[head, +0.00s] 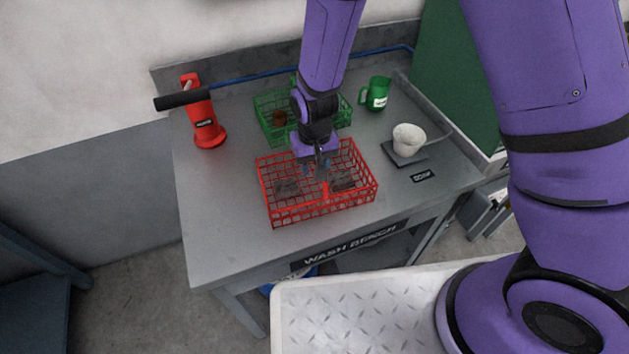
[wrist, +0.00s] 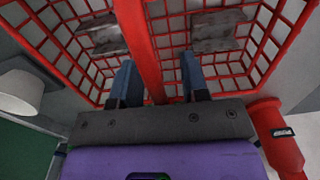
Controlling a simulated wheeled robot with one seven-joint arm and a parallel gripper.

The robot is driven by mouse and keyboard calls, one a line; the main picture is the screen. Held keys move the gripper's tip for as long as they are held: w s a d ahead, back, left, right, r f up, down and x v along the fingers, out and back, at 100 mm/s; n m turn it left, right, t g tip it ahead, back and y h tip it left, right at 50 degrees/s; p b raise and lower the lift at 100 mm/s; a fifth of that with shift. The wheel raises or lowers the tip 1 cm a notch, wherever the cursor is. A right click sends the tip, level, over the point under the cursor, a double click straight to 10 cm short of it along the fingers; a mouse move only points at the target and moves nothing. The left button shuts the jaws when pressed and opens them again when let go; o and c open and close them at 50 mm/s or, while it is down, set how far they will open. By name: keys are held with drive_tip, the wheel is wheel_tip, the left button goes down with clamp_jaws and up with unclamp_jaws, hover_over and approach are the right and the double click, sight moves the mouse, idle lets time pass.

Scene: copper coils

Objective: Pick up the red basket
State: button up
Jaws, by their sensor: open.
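The red basket (head: 280,213) is a wire basket on the grey wash bench, with a red bar across its middle. It also fills the upper part of the wrist view (wrist: 137,35). Flat grey pieces lie in the basket, one on each side of the bar. My gripper (head: 322,178) points down over the middle of the basket. In the wrist view my gripper (wrist: 158,75) is open, with one finger on each side of the red bar. I cannot tell whether the fingers touch the bar.
The bench (head: 235,240) also holds a green basket (head: 270,108) with a brown item, behind the red one. A red pump-like device (head: 205,127) stands left, a green mug (head: 377,94) at the back right, and a white bowl (head: 408,138) on a dark plate right. The bench's front left is clear.

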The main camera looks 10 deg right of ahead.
clamp_jaws()
